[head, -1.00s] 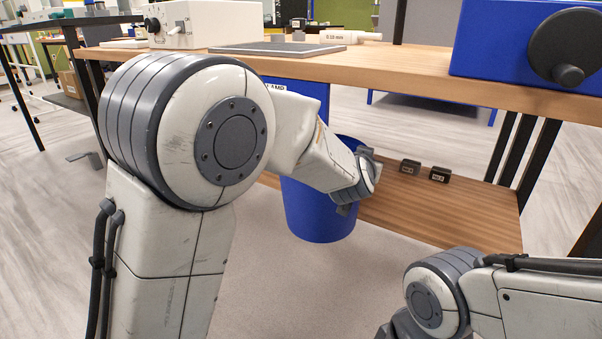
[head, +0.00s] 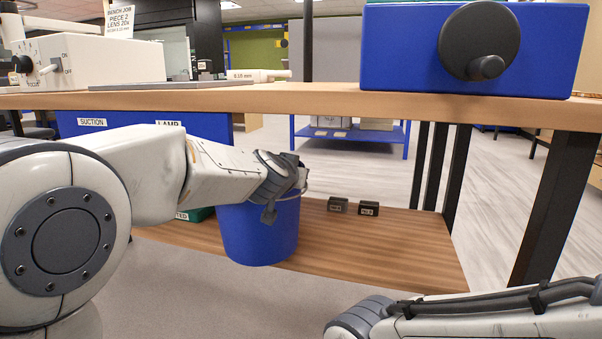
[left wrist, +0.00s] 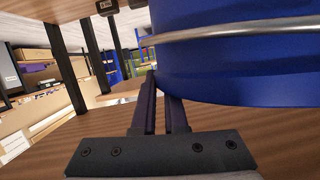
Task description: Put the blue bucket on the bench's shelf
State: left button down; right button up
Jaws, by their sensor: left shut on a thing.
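The blue bucket (head: 260,235) hangs upright from my left gripper (head: 287,185), which is shut at the bucket's upper rim, at its right side. The bucket overlaps the front edge of the bench's wooden lower shelf (head: 405,250); I cannot tell whether its base touches the wood. The left wrist view shows the two dark fingers (left wrist: 162,105) close together, beside the bucket's blue wall (left wrist: 240,70) with a silver wire band. What exactly lies between the fingertips is hidden. My right arm shows at the lower right, its gripper out of frame.
A blue labelled panel (head: 75,122) and a green box (head: 198,214) are on the left. The bench top (head: 300,97) overhangs the shelf. The shelf's right part is clear.

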pick_arm(q)
jog(key=r+p+x, duration=0.1)
jog(key=p+x, duration=0.3)
jog(key=x, duration=1.1)
jog(key=shift+w+r, duration=0.2)
jog(key=c, duration=1)
grip_release()
jog(key=shift+f, duration=0.2)
jog(key=shift+o, duration=0.2)
